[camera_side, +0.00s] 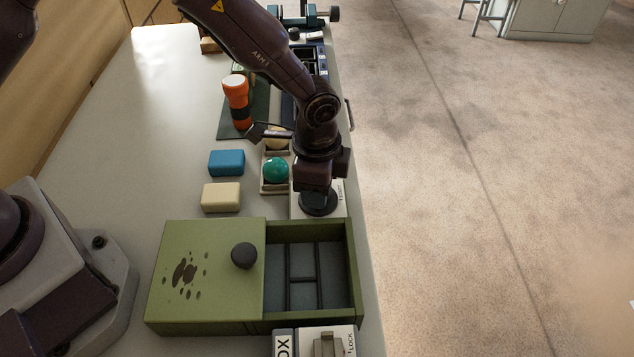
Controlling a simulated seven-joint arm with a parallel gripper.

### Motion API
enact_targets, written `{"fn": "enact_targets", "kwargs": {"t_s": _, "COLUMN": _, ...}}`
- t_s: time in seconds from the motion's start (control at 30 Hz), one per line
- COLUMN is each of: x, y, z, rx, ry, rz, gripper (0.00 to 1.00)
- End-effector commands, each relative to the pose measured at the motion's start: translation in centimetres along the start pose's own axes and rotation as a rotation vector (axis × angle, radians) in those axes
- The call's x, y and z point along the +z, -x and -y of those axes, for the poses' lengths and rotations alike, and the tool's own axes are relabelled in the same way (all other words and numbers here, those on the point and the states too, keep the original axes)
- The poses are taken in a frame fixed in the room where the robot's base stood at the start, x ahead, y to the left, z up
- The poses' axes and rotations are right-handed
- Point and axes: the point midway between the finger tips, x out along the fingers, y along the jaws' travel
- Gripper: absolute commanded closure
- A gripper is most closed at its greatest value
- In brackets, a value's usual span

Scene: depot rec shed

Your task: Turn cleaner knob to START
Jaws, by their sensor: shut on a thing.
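The cleaner knob (319,206) is a dark round knob on a pale panel (298,205) near the table's right edge. My gripper (317,190) points down over the knob and is shut on it. The gripper hides the upper part of the knob and any pointer mark, so I cannot tell its setting. Small lettering (341,190) shows on the panel just right of the gripper, partly hidden and too small to read surely.
A green box (205,317) with a sliding lid and dark knob stands in front, partly open. A lock panel (343,341) is at the bottom. The table's left is clear.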

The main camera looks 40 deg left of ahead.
Motion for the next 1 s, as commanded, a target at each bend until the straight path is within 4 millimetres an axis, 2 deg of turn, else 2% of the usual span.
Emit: {"fn": "enact_targets", "kwargs": {"t_s": 1.0, "x": -0.36, "y": -0.04, "z": -0.18, "rx": 0.0, "ry": 0.961, "rz": 0.014, "gripper": 0.84}}
